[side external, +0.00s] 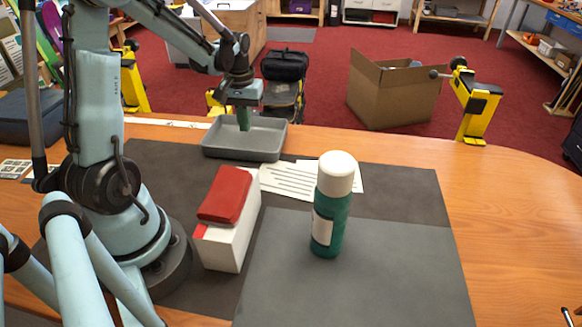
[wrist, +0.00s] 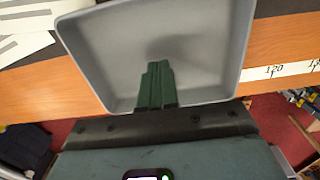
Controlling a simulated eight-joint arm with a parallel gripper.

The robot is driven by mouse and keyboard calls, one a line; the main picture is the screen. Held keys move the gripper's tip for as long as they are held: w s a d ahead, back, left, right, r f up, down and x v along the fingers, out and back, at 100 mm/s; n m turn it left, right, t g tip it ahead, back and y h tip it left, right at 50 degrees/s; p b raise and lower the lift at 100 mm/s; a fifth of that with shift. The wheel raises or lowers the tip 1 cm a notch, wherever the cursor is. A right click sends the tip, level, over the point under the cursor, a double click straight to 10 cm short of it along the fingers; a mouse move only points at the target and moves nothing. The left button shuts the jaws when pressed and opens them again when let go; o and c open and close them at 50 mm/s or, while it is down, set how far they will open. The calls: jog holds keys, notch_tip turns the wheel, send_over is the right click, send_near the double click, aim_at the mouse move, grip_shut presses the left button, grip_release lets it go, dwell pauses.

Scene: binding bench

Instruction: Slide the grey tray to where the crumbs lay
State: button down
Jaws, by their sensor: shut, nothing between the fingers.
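The grey tray (side external: 268,151) sits near the far edge of the bench, partly on the dark mat. It is empty apart from my gripper's fingers, and no crumbs show in either view. My gripper (side external: 244,124) points down into the tray with its green fingers shut together on nothing. In the wrist view the fingers (wrist: 158,72) reach over the tray (wrist: 85,45), close to its near wall in that picture. I cannot tell whether the fingertips touch the tray.
A green bottle with a white cap (side external: 331,215) stands on the grey cutting mat (side external: 400,270). A red block (side external: 225,194) lies on a white box (side external: 223,246). Lined paper (side external: 285,183) lies beside the tray. A white measuring strip (side external: 165,122) runs along the far edge. The bench's right side is clear.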

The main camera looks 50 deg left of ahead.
aim_at(248, 142)
jog(key=shift+f, duration=2)
jog(key=shift+w+d, duration=0.1)
jog(key=shift+w+d+f, duration=0.1)
jog(key=shift+w+d, duration=2.35)
jog(key=shift+w, duration=0.2)
jog(key=shift+w+d+r, duration=0.1)
jog(key=shift+w+d, duration=2.4)
jog(key=shift+w, duration=0.2)
jog(key=shift+w+d+f, duration=0.1)
jog(key=shift+w+d, duration=2.35)
jog(key=shift+w, duration=0.2)
jog(key=shift+s, duration=0.1)
jog(key=shift+s+a, duration=0.5)
jog(key=shift+a, duration=0.15)
notch_tip(248, 142, up, 8)
